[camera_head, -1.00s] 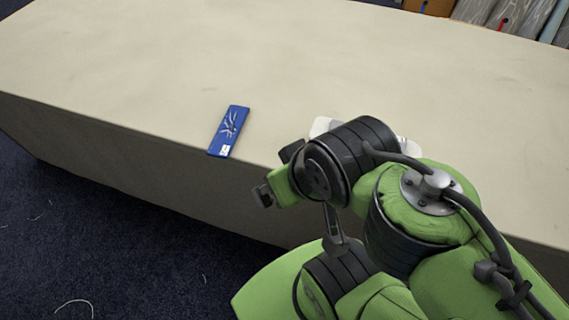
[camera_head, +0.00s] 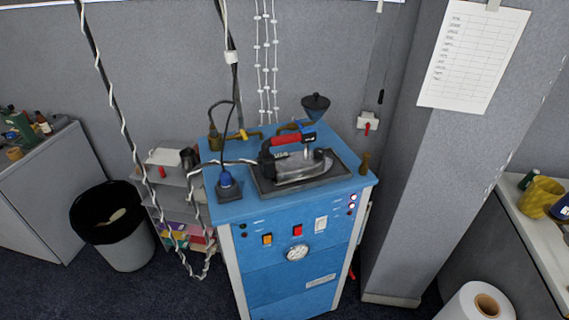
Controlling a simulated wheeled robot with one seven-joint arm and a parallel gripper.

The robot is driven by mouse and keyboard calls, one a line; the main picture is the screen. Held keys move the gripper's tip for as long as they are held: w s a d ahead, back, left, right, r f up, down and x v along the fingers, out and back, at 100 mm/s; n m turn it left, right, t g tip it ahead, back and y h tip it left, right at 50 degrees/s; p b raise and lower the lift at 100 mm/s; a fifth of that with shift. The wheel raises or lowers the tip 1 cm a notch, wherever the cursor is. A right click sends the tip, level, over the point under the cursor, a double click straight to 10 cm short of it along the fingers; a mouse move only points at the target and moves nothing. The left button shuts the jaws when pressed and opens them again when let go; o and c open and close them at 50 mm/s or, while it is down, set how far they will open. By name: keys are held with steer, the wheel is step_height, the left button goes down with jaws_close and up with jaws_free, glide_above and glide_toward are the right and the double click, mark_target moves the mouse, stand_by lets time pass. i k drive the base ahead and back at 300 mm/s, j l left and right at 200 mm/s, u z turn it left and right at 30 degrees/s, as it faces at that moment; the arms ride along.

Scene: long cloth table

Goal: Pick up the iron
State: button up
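The iron (camera_head: 298,166) rests on a dark tray (camera_head: 268,186) on top of a blue cabinet-like machine (camera_head: 290,235). It has a grey metal body, a black rear part and a red handle grip on top. A cable runs from its left side toward fittings on the machine's left. My gripper and arm are not in view now.
A black bin (camera_head: 122,235) and a small shelf (camera_head: 170,190) stand to the left. A grey pillar (camera_head: 425,170) rises close on the right. A white roll (camera_head: 478,304) is at lower right. Cords hang at left.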

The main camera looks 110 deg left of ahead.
mark_target(284, 169)
steer(key=u, duration=3.1)
steer(key=z, duration=5.3)
steer(key=u, duration=4.85)
